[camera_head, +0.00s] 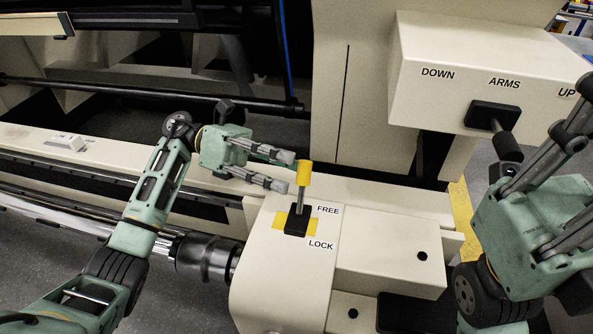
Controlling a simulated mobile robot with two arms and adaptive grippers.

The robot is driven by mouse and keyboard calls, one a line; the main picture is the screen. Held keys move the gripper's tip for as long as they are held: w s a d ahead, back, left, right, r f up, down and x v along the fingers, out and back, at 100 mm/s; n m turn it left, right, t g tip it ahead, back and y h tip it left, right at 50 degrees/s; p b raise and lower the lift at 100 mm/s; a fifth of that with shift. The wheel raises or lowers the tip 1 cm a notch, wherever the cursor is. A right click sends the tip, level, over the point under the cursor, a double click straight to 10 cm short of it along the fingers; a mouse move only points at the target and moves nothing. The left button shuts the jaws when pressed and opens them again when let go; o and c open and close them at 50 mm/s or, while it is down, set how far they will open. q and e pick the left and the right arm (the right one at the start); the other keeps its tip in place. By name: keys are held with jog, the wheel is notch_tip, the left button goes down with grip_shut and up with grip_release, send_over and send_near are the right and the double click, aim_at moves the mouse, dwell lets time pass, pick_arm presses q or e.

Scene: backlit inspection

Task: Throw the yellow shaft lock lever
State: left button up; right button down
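The yellow shaft lock lever (304,174) stands up from a black base (297,219) on a cream housing (287,272). It has a yellow knob on a metal stem. The housing is marked FREE on the far side and LOCK on the near side, with a yellow patch around the base. The lever looks nearly upright, leaning a little to the far side. My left gripper (289,171) is open just left of the knob, its fingers pointing at it; I cannot tell whether they touch it. My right gripper (579,150) is at the right edge, partly cut off, its fingers apart.
A cream box (440,98) marked DOWN, ARMS and UP holds a black-handled lever (497,128), close to my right gripper. A long cream rail (110,160) runs behind. The top right of the housing is clear.

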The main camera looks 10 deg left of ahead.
aim_at(302, 187)
pick_arm(q)
jog(key=shift+x, duration=1.35)
grip_shut()
